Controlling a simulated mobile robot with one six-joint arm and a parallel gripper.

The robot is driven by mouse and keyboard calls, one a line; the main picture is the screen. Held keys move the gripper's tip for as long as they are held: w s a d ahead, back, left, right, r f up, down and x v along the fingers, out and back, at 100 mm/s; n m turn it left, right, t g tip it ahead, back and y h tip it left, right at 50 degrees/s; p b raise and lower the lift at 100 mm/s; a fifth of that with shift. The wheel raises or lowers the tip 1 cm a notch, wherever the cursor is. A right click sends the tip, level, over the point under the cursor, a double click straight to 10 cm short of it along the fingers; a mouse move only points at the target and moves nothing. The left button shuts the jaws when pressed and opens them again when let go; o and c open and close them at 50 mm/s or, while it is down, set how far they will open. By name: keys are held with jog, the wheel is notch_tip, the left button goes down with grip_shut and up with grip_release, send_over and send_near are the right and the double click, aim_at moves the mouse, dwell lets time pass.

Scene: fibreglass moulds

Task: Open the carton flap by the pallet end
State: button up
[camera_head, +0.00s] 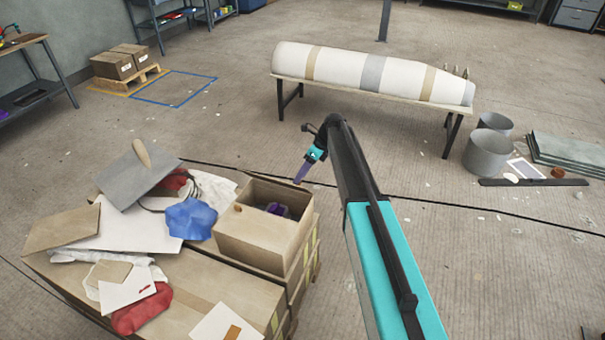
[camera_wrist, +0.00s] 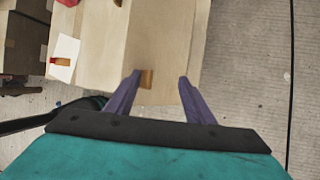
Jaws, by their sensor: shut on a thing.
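The open carton (camera_head: 262,243) stands at the right end of the pallet stack in the head view, with its inside partly visible. Something purple (camera_head: 277,210) shows inside it, small and unclear. My gripper (camera_head: 300,178) is at the carton's far right edge, purple fingers pointing down. In the wrist view the two purple fingers (camera_wrist: 161,88) lie over cardboard (camera_wrist: 165,35), with a brown patch (camera_wrist: 146,78) between them. The gripper is shut on cardboard that I take as the carton flap. The exact contact is hidden.
Scraps, a blue bag (camera_head: 192,218), red cloths and boards crowd the stack left of the carton. A long white mould (camera_head: 345,68) lies on a bench behind. Grey buckets (camera_head: 488,153) stand at the right. The floor right of the carton is mostly clear.

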jog(key=shift+w+d+f, duration=0.2)
jog(key=shift+d+f, duration=0.1)
jog(key=shift+d, duration=0.2)
jog(key=shift+c, duration=0.5)
jog(key=a+b+v, duration=0.1)
jog(key=b+v, duration=0.3)
jog(key=v, duration=1)
jog(key=shift+s+r, duration=0.2)
jog(key=shift+r, duration=0.1)
jog(key=shift+a, duration=0.1)
jog(key=s+f+n+g+h+b, duration=0.1)
jog(key=s+f+n, duration=0.4)
jog(key=s+f, duration=0.95)
jog(key=s+f+n+g+h, duration=0.15)
jog(key=s+f+n, duration=0.45)
jog(key=s+f, duration=0.8)
jog(key=s+f+n+g+h, duration=0.1)
jog(key=s+f+n, duration=0.3)
jog(key=s, duration=0.6)
jog(key=s+d+f+n+h+b, duration=0.1)
jog(key=s+f+n, duration=0.3)
jog(key=s+f, duration=0.3)
jog(key=s+d+f+n+g+h+b, duration=0.1)
jog(key=s+f+n, duration=0.4)
jog(key=s, duration=0.8)
jog(key=shift+s+d+f+g, duration=0.15)
jog(key=shift+d+f+g, duration=0.1)
jog(key=shift+f+g, duration=0.1)
